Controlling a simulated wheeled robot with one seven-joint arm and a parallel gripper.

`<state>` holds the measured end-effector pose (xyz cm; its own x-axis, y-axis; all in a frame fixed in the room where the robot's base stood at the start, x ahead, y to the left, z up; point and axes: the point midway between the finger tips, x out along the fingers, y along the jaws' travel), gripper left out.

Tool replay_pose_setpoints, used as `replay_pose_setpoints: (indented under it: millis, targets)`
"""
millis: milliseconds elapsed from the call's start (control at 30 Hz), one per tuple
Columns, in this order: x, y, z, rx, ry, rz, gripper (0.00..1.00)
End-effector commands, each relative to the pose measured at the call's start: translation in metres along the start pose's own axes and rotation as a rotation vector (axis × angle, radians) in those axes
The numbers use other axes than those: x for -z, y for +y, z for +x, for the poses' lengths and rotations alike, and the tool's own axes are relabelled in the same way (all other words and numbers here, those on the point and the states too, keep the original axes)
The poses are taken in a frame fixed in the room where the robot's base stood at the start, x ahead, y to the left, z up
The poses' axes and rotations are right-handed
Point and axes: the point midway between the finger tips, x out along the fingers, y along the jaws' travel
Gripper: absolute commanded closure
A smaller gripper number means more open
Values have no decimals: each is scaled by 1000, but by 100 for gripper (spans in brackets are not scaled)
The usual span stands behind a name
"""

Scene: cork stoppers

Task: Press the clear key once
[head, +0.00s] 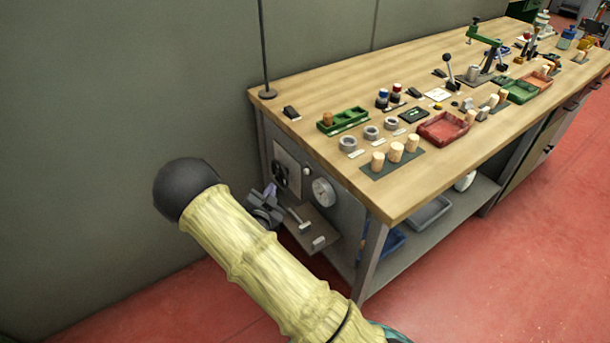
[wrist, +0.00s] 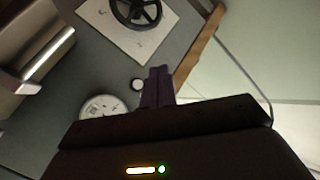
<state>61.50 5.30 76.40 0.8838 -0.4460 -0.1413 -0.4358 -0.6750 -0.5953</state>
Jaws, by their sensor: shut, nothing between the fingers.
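A small round pale button (wrist: 138,84) with a dark rim sits on the grey end panel (wrist: 95,62) in the wrist view, between a black handwheel and a round dial. It looks like the clear key, but I can read no label on it. My gripper (wrist: 160,70) is shut and empty, its dark purple fingertips just right of the button in the picture. I cannot tell whether they touch the panel.
A small ledge (head: 318,232) with a T-shaped handle juts out below. Corks, trays and tools stand on the wooden bench top (head: 400,200).

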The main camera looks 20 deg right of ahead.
Motion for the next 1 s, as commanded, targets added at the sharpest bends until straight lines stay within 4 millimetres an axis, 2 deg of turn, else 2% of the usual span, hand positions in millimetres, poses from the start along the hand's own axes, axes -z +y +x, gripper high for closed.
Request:
replay_pose_setpoints:
  millis: [267, 800, 1000]
  targets:
    - [5, 5, 6, -1, 0, -2, 100]
    - [36, 38, 50, -4, 0, -1, 100]
    - [43, 45, 60, -2, -2, -2, 100]
